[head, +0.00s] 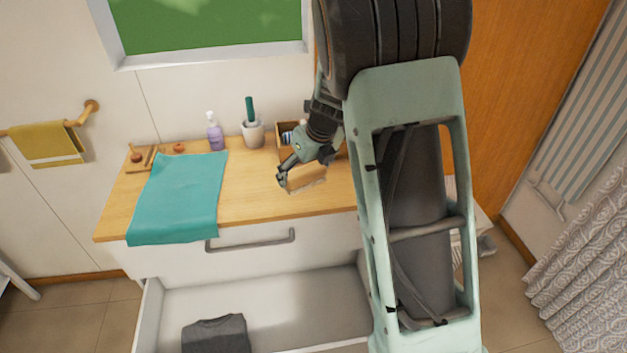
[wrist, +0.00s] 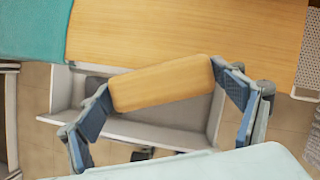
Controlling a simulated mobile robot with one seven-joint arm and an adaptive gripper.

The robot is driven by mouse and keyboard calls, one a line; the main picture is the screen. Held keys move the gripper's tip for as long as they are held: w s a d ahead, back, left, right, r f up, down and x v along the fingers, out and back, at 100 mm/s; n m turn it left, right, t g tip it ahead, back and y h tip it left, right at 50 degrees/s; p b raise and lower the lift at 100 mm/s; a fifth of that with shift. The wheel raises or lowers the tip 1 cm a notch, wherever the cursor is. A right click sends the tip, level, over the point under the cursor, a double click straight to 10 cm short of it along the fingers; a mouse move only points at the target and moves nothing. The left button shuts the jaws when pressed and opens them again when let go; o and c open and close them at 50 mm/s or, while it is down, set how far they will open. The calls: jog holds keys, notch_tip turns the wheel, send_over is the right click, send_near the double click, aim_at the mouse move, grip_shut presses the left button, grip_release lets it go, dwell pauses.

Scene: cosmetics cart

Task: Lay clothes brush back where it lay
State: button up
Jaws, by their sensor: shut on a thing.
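The clothes brush (head: 308,180), with a light wooden back, is in my gripper (head: 287,178) in the head view, over the front part of the wooden cart top (head: 255,193). In the wrist view the brush (wrist: 165,82) lies crosswise, slightly tilted, between the two blue-grey fingers of my gripper (wrist: 164,98), one at each end. The gripper is shut on it. The brush's bristles are hidden. I cannot tell how high above the top it is.
A teal cloth (head: 180,193) hangs over the left front edge. Below, an open drawer (head: 265,300) holds a grey folded garment (head: 217,335). The top's middle front is clear.

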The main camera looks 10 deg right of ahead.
jog(key=w+d+f, duration=0.1)
jog(key=w+f, duration=0.1)
jog(key=w, duration=0.1)
jog(key=w+d+f+p, duration=0.1)
jog(key=w+f, duration=0.2)
jog(key=w, duration=0.1)
jog(key=w+d+f, duration=0.1)
jog(key=w+f, duration=0.2)
jog(key=shift+w+d+f, duration=0.1)
jog(key=shift+w+d, duration=0.05)
jog(key=shift+d, duration=0.2)
jog(key=shift+w+d+f+p, duration=0.15)
jog(key=shift+f+p, duration=0.55)
jog(key=shift+f, duration=1.05)
jog(key=shift+f, duration=0.2)
jog(key=o, duration=1)
